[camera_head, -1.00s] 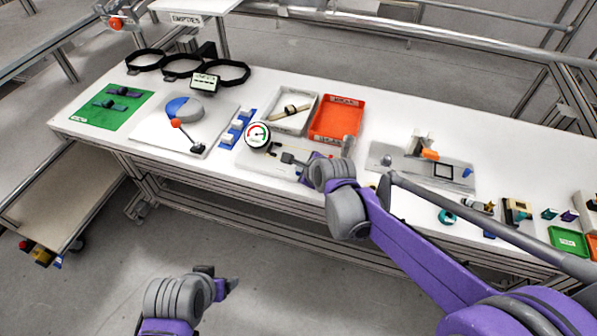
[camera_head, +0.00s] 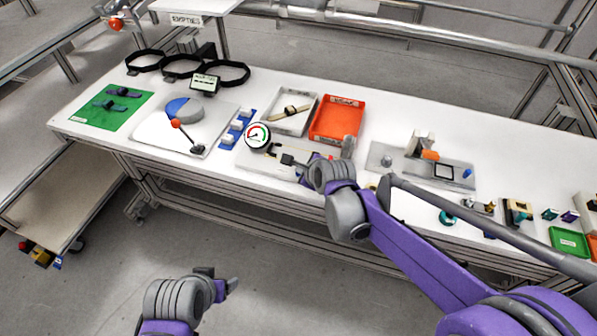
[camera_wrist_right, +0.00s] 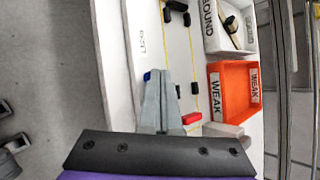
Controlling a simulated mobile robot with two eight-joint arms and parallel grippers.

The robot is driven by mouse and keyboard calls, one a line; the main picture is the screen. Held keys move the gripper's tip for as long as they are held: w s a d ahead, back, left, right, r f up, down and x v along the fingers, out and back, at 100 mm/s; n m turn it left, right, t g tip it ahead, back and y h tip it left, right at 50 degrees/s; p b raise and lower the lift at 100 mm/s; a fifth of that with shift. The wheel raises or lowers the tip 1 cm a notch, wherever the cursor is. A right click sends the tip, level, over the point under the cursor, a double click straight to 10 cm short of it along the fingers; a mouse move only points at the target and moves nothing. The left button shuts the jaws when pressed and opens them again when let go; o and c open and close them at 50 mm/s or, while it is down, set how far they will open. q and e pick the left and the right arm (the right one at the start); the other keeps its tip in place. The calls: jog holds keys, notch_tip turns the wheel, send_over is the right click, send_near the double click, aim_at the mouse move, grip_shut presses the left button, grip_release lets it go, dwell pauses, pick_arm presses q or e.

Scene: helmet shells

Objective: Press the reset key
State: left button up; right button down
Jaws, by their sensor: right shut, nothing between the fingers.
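A pale test board (camera_head: 250,160) lies on the bench with a round dial gauge (camera_head: 257,136) at its left end. My right gripper (camera_head: 309,174) is low over the board's front edge, largely hidden by its own wrist. In the right wrist view my right gripper (camera_wrist_right: 158,75) is shut and empty, its tips over the board. A small blue part (camera_wrist_right: 147,76) shows right beside the tips, partly covered. A red part (camera_wrist_right: 191,118) lies beside the fingers. I cannot tell which part is the reset key, or whether the tips touch anything. My left gripper (camera_head: 228,281) hangs in front of the bench.
A grey-white tray (camera_head: 278,122) and an orange tray (camera_head: 336,118) stand behind the board. A white plate with a blue and grey disc (camera_head: 184,108) lies to the left. A grey fixture plate (camera_head: 395,162) lies to the right. The floor before the bench is clear.

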jog(key=shift+r+p, duration=0.4)
jog(key=shift+r, duration=0.25)
notch_tip(320, 180, up, 5)
jog(key=p, duration=0.3)
jog(key=shift+p, duration=0.3)
jog(key=shift+d, duration=0.1)
dwell(0.4)
jog(key=s+d+n+g+h+p, duration=0.1)
jog(key=s+d+n+h+p, duration=0.1)
jog(key=s+d+n, duration=0.6)
jog(key=s+d+n+g+h+p, duration=0.1)
jog(key=s+d+n+g+p, duration=0.1)
jog(key=s+d+n, duration=0.6)
jog(key=s+n, duration=0.6)
jog(key=s, duration=0.6)
jog(key=shift+d+r+h, duration=0.4)
